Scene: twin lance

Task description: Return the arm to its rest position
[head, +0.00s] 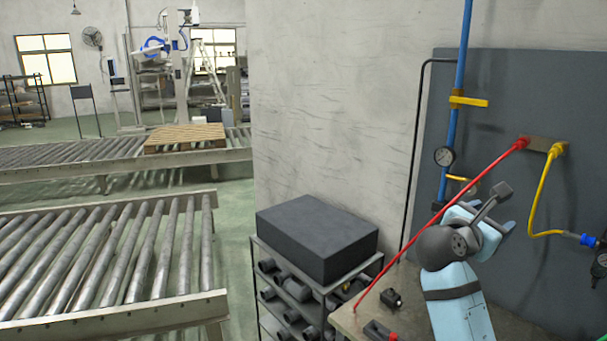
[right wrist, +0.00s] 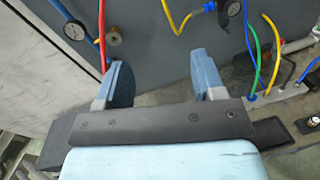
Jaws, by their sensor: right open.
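My right arm (head: 459,305) comes up from the bottom right in the head view, light blue with dark joints. My right gripper (head: 508,228) is beyond its dark wrist, in front of the dark wall panel. In the right wrist view my right gripper (right wrist: 158,82) has its two blue fingers apart, with nothing between them. A red hose (head: 440,210) passes close to the arm in the head view; its exact distance from the arm cannot be told. My left gripper is not in view.
A workbench (head: 345,318) with small black parts stands under the panel (head: 500,90). A yellow hose (head: 541,205) and a blue pipe (head: 461,70) are on the panel. A shelf with a dark box (head: 318,238) stands left of the bench. Roller conveyors (head: 110,255) lie farther left.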

